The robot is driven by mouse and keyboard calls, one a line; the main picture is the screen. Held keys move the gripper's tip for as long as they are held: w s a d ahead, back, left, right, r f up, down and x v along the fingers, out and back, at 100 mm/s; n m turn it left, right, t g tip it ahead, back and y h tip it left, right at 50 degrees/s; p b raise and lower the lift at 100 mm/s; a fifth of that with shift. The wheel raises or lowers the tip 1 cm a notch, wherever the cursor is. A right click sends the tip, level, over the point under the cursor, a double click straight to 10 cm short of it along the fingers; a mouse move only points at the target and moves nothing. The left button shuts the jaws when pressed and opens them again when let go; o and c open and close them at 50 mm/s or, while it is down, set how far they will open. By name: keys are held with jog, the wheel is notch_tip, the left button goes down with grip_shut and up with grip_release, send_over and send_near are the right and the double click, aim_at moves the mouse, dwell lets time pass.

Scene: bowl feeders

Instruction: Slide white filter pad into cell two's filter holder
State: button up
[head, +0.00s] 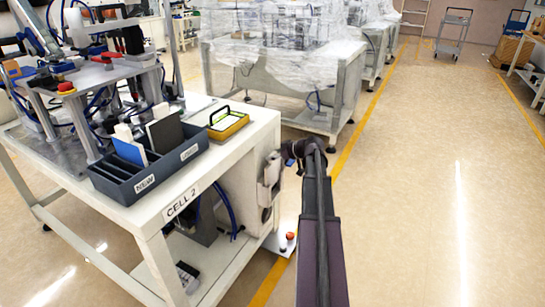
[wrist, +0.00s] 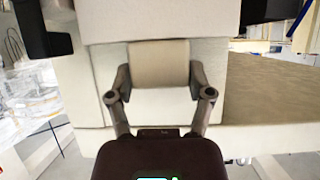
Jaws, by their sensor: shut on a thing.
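My gripper (head: 270,186) is at the right end of the cell 2 bench, beside its side cabinet. In the wrist view my gripper (wrist: 161,78) has its two fingers closed on the sides of a pale off-white piece (wrist: 160,62), which looks like the white filter pad. A pale panel lies close behind the piece; whether the piece touches it or enters a slot, I cannot tell. I cannot make out the filter holder for certain.
On the bench (head: 200,181) a dark two-part bin (head: 112,182), marked NEW and apparently USED, holds pale and dark pads. A yellow-rimmed tray (head: 241,125) with a black handle stands behind it. Plastic-wrapped machines (head: 283,60) stand beyond. The floor (head: 430,190) on the right is clear.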

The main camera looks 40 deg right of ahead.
aim_at(274, 166)
jog(key=shift+f+b, duration=2.8)
jog(key=shift+f, duration=0.1)
dwell(0.6)
jog(key=o, duration=1.1)
jog(key=shift+w, duration=0.15)
dwell(0.3)
